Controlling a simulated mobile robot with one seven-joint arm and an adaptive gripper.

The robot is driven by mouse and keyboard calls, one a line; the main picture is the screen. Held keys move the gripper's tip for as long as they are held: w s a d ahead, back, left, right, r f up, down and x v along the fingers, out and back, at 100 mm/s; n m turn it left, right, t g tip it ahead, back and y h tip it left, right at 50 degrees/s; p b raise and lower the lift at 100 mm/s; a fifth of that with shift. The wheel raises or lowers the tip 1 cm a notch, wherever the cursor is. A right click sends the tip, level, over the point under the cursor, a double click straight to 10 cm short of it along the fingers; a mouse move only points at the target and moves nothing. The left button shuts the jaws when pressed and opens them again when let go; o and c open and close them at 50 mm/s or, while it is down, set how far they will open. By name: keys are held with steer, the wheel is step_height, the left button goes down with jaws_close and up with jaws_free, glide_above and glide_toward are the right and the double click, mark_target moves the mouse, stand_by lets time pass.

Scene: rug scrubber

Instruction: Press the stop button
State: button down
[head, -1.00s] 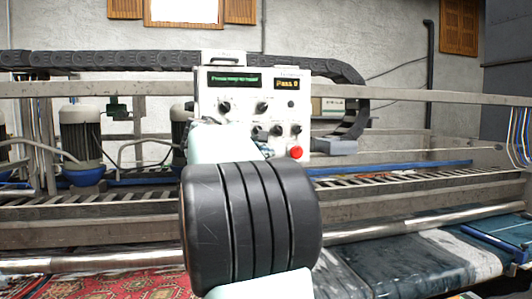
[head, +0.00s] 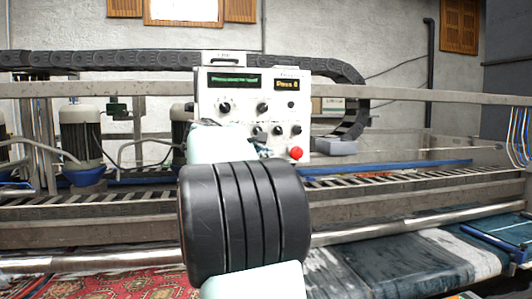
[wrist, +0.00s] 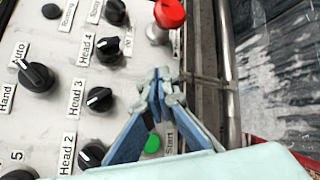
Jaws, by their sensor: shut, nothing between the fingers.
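The red stop button (head: 296,153) is a mushroom-shaped knob at the lower right corner of the white control panel (head: 240,93). In the wrist view the red button (wrist: 170,13) is at the top edge, partly cut off. My gripper (wrist: 160,76) is shut and empty, with blue and grey fingers pointing up the picture. Its fingertips lie below the red button in the wrist view, with a gap between them. A green button (wrist: 152,143) labelled Start shows between the fingers. In the head view my arm hides most of the gripper.
Several black knobs (wrist: 100,99) stick out of the panel left of the fingers. A metal rail (wrist: 226,70) runs right of the panel. A grey cable chain (head: 130,60) runs behind the panel.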

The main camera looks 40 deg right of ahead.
steer(key=shift+w+d, duration=0.1)
steer(key=shift+w, duration=0.1)
stand_by(0.3)
stand_by(0.3)
steer(key=shift+s+a+b, duration=0.4)
steer(key=shift+s, duration=0.3)
steer(key=shift+f, duration=0.1)
steer(key=shift+s+a+b, duration=0.4)
steer(key=shift+s+b, duration=0.05)
steer(key=shift+s, duration=0.3)
steer(key=shift+s+a+b, duration=0.4)
steer(key=shift+s+b, duration=0.05)
steer(key=shift+s, duration=0.25)
steer(key=shift+s+a+b, duration=0.4)
steer(key=shift+s+b, duration=0.05)
steer(key=shift+s, duration=0.3)
